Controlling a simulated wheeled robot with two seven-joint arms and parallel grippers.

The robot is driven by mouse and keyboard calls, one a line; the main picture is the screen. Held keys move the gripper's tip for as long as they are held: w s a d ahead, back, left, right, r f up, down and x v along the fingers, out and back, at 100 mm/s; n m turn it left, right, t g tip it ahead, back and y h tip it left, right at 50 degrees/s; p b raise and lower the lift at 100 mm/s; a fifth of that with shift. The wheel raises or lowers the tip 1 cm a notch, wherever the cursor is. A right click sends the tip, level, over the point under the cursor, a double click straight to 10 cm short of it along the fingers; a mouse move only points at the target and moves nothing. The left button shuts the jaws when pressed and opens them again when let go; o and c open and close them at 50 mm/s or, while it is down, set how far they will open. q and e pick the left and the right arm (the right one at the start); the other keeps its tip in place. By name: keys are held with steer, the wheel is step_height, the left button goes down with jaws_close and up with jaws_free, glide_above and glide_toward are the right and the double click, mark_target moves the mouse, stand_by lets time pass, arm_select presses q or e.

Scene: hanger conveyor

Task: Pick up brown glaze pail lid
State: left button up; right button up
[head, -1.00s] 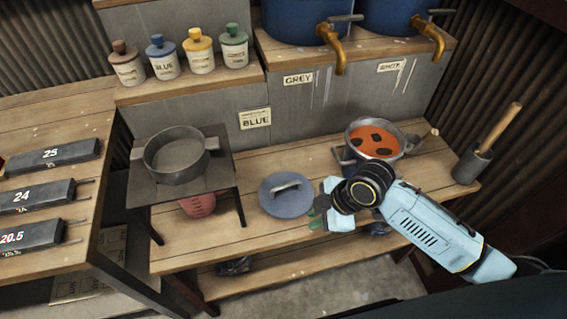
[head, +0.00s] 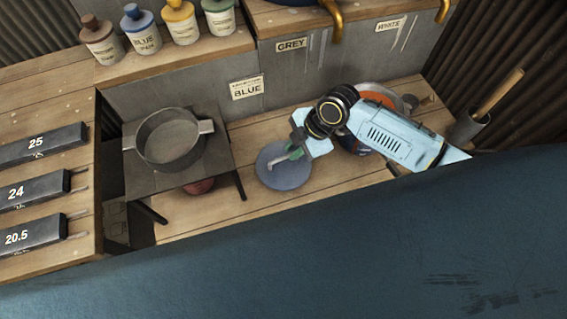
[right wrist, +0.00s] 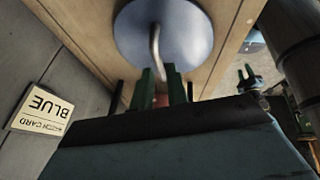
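The pail lid is a round blue-grey disc (head: 270,178) with a curved metal handle (head: 279,162), lying flat on the wooden bench. It also shows in the right wrist view (right wrist: 190,30), its handle pointing down toward my fingers. My right gripper (head: 297,150) is at the handle's right end. In the right wrist view its two green fingers (right wrist: 161,84) are apart, with the handle's near end between or just ahead of them; contact cannot be made out. The glaze pail with orange-brown glaze (head: 378,97) is partly hidden behind my right arm. My left gripper is not in view.
A grey pan (head: 170,140) stands on a small dark stand left of the lid, with a reddish bowl (head: 199,187) beneath. A dark pot with a wooden handle (head: 470,128) stands at far right. Several lidded jars line the shelf. The bench's front is hidden.

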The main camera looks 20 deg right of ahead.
mark_target(287, 156)
steer(key=x, duration=0.5)
steer(key=shift+w+b, duration=0.1)
steer(key=shift+b, duration=0.25)
steer(key=shift+c, duration=0.3)
jaws_close()
